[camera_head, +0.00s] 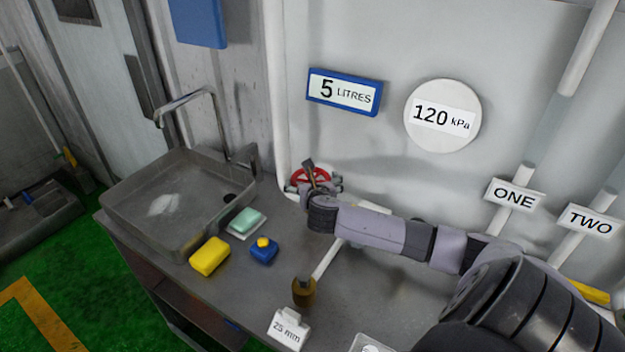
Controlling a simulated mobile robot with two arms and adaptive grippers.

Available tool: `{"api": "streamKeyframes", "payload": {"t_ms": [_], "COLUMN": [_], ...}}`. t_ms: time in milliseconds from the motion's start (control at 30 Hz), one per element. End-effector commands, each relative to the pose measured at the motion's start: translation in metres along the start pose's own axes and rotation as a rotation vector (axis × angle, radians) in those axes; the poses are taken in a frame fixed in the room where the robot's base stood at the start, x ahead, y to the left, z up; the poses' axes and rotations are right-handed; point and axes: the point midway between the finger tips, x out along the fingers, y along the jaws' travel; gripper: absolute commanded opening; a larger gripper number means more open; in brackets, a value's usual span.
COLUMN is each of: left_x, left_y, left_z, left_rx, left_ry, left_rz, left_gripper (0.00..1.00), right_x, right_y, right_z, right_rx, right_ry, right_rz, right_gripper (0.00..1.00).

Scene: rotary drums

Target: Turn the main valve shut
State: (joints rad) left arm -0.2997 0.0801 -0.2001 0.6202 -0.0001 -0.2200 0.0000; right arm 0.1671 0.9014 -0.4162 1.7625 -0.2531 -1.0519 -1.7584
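The main valve, a red handwheel (297,176), is on the white pipe at the back of the counter, by the wall. My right arm reaches in from the right, and my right gripper (318,176) is at the wheel, covering part of it. A dark finger stands up in front of the red rim. I cannot tell whether the fingers touch or grip the rim, or how far apart they are. My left gripper is not in view.
A metal sink (128,205) with a tap is at left. A yellow sponge (209,256), a soap dish (247,221) and a blue bottle (263,251) lie near it. A brass fitting (304,292) and a "25 mm" sign (288,330) are in front. Pipes labelled ONE (514,195) and TWO (590,220) stand right.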

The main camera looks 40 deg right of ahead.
Motion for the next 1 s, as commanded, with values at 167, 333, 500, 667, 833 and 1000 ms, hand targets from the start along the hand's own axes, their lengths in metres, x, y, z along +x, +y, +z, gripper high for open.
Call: {"api": "streamKeyframes", "payload": {"t_ms": [167,333,500,667,833,1000], "left_x": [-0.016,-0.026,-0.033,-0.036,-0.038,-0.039], "left_y": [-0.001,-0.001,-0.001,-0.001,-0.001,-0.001], "left_z": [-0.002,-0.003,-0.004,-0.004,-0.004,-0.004], "left_rx": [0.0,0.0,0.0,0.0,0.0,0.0], "left_ry": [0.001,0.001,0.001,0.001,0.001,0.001], "left_rz": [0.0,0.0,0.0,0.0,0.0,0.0], "left_gripper": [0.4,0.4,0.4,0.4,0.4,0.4], "right_x": [-0.001,-0.001,0.001,0.002,0.003,0.003], "right_y": [0.005,0.008,0.01,0.012,0.012,0.012], "right_z": [0.004,0.004,0.003,0.003,0.003,0.002], "right_rx": [0.057,0.109,0.155,0.188,0.211,0.221], "right_ry": [0.002,0.002,0.002,0.001,-0.001,0.0], "right_rz": [-0.12,-0.247,-0.36,-0.442,-0.498,-0.525], "right_gripper": [0.67,0.67,0.67,0.67,0.67,0.67]}}
